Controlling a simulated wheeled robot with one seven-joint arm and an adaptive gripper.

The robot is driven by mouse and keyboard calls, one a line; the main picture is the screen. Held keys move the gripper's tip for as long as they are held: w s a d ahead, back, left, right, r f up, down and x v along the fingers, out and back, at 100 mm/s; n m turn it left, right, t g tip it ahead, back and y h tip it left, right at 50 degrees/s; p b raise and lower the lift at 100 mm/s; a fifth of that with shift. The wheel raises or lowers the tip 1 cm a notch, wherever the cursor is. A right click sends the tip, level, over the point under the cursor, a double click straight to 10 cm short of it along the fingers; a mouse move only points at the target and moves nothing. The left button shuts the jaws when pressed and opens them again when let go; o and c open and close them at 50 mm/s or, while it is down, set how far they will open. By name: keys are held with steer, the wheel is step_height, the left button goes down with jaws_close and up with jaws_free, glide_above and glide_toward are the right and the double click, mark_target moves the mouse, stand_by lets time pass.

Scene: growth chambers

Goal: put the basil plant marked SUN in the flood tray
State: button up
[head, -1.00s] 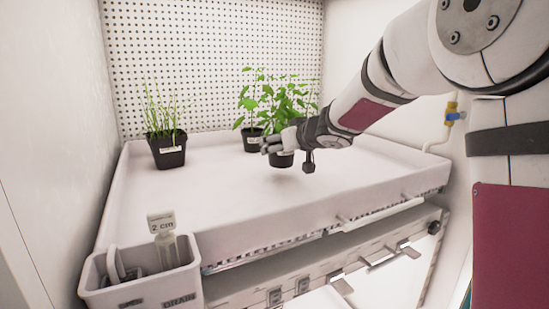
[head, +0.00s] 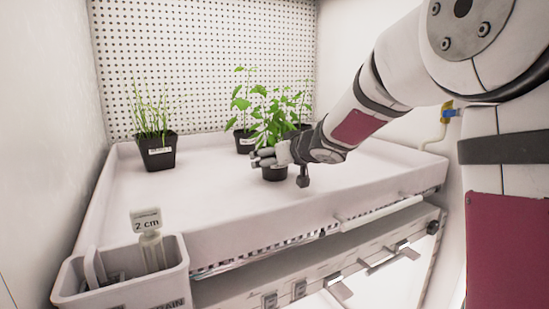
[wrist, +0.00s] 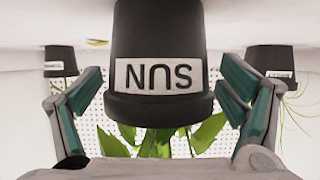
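The basil plant marked SUN (head: 272,172) is a leafy green plant in a black pot. It is upright, over the front middle of the white flood tray (head: 215,239). In the wrist view, which is upside down, its label (wrist: 158,76) fills the middle. My gripper (wrist: 160,100) has a teal-padded finger on each side of the pot, close against the rim, and appears shut on it. My gripper also shows in the head view (head: 272,158). The pot's base is cut off in the wrist view, so I cannot tell whether it touches the tray floor.
A pot of grass-like plants (head: 158,158) stands back left in the tray. Another leafy pot (head: 244,145) stands behind the SUN plant, with further foliage beside it. A drain box (head: 120,292) with a 2 cm gauge (head: 147,222) sits front left. The tray's left front is clear.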

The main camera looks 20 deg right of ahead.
steer(key=shift+s+d+r, duration=0.1)
steer(key=shift+s+r, duration=0.15)
steer(key=shift+r, duration=0.05)
steer(key=s+d+r+m+g+h+p, duration=0.1)
steer(key=s+d+r+m+h+p, duration=0.15)
steer(key=s, duration=0.95)
steer(key=s+d+r+m+g+h+p, duration=0.1)
steer(key=s+d+r+h, duration=0.25)
steer(key=s, duration=0.85)
steer(key=s+a+f+g+y, duration=0.1)
steer(key=s+a+f+g, duration=0.1)
steer(key=s, duration=0.5)
steer(key=s+a+f+g+y, duration=0.1)
steer(key=s+a+f+g, duration=0.1)
steer(key=s, duration=0.5)
steer(key=s+a+f+n+g+y, duration=0.1)
steer(key=s+a+f+g, duration=0.1)
steer(key=s+a+f, duration=0.2)
steer(key=s+f, duration=0.2)
steer(key=s, duration=0.1)
steer(key=shift+a+g, duration=0.2)
steer(key=shift+g, duration=0.1)
